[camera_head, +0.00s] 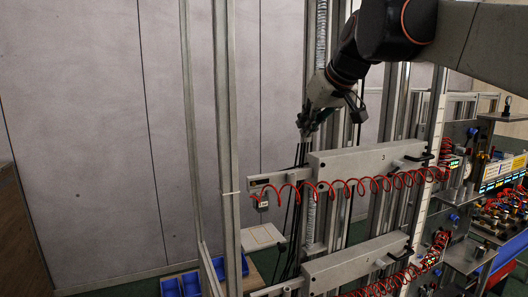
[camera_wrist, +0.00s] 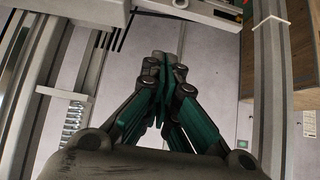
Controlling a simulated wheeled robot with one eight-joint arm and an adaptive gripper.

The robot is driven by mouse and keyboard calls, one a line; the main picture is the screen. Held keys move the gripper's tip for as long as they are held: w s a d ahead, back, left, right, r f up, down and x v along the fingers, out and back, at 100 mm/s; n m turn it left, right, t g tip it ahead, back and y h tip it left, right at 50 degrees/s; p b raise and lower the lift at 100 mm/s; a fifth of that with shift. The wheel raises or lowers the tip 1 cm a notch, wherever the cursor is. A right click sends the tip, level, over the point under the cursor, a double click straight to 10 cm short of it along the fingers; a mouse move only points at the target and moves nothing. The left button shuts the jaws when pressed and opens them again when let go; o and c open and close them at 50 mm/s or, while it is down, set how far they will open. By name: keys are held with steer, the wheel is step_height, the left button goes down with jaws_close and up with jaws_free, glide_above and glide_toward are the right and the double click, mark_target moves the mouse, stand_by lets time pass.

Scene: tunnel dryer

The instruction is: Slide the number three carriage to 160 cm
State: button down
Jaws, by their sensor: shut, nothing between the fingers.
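The number three carriage (camera_head: 375,158) is a long grey block marked "3" on the vertical rails, right of centre in the head view. A red coiled hose (camera_head: 345,186) runs along its front. A pale vertical strip (camera_head: 426,190) stands at the carriage's right end; any scale marks are too small to read. My gripper (camera_head: 305,131) is above and left of the carriage, pointing down, apart from it. In the wrist view its dark and green fingers (camera_wrist: 162,62) meet at the tips, with nothing seen between them.
A second grey carriage (camera_head: 355,262) sits lower on the rails with its own red hose. A tall metal post (camera_head: 229,150) stands left of my gripper. Blue bins (camera_head: 180,285) are at the lower left. Valves and fittings crowd the right side. Grey wall panels fill the back.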

steer(key=p, duration=0.2)
glide_above(293, 171)
steer(key=f, duration=0.5)
steer(key=shift+w+f, duration=0.25)
steer(key=shift+f, duration=0.1)
step_height(293, 171, down, 2)
steer(key=shift+f, duration=0.2)
steer(key=shift+s+f+p, duration=0.1)
steer(key=shift+f+p, duration=0.25)
steer(key=shift+f, duration=0.55)
step_height(293, 171, down, 9)
steer(key=b, duration=0.5)
